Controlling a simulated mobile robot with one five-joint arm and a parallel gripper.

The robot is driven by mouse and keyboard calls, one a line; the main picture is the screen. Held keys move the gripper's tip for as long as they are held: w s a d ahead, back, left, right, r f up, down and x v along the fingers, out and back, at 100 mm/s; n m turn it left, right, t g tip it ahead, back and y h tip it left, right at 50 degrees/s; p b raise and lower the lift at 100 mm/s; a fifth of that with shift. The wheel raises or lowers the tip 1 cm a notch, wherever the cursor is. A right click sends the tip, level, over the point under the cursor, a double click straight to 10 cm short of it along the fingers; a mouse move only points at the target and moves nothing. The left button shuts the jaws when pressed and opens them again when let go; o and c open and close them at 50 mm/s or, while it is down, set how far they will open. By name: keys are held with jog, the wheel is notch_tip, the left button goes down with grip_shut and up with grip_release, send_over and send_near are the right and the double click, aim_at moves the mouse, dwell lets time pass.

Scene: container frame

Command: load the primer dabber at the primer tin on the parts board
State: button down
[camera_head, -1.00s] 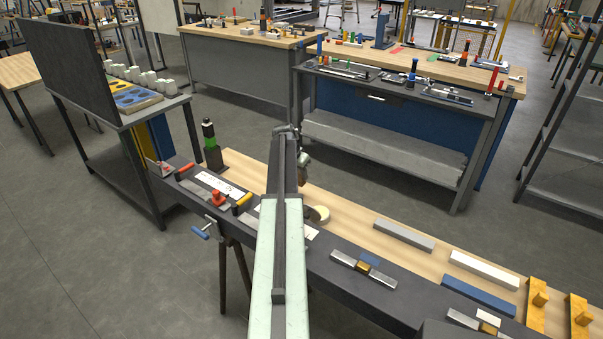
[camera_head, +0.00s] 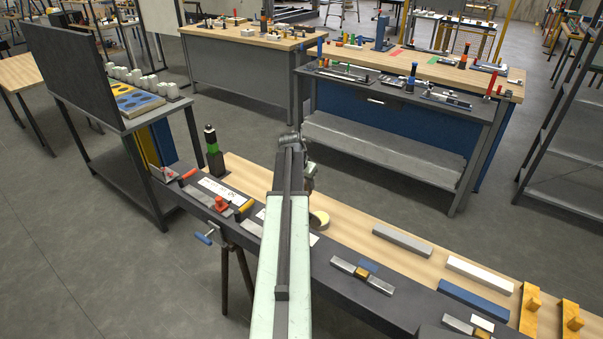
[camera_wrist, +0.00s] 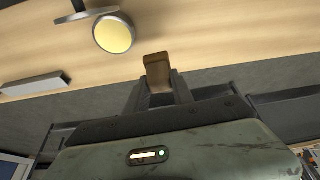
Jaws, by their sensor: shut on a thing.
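My gripper (camera_wrist: 159,88) is shut on a brown block-like piece, which I take to be the primer dabber (camera_wrist: 157,68). It sticks out beyond the fingertips in the wrist view; its far end is hard to make out. The primer tin (camera_wrist: 113,35) appears to be the round, pale-rimmed thing with a yellow face, up and left of the dabber, apart from it in that view. In the head view the tin (camera_head: 319,219) lies on the wooden bench top, partly hidden by my arm. My gripper (camera_head: 308,182) is just above and left of it there; the dabber is not clear.
A grey bar (camera_head: 402,240), a white bar (camera_head: 480,272) and a blue bar (camera_head: 476,298) lie along the bench to the right. A dark bottle with a green band (camera_head: 213,150) stands at the bench's left end. A grey bar (camera_wrist: 35,87) also shows in the wrist view.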

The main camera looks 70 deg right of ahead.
jog(key=s+a, duration=0.4)
jog(key=s, duration=0.3)
jog(key=shift+m, duration=0.4)
notch_tip(320, 180, down, 6)
jog(key=b, duration=0.6)
jog(key=shift+f+b, duration=0.5)
dwell(1.1)
jog(key=shift+r, duration=0.15)
notch_tip(320, 180, up, 7)
jog(key=p, duration=0.7)
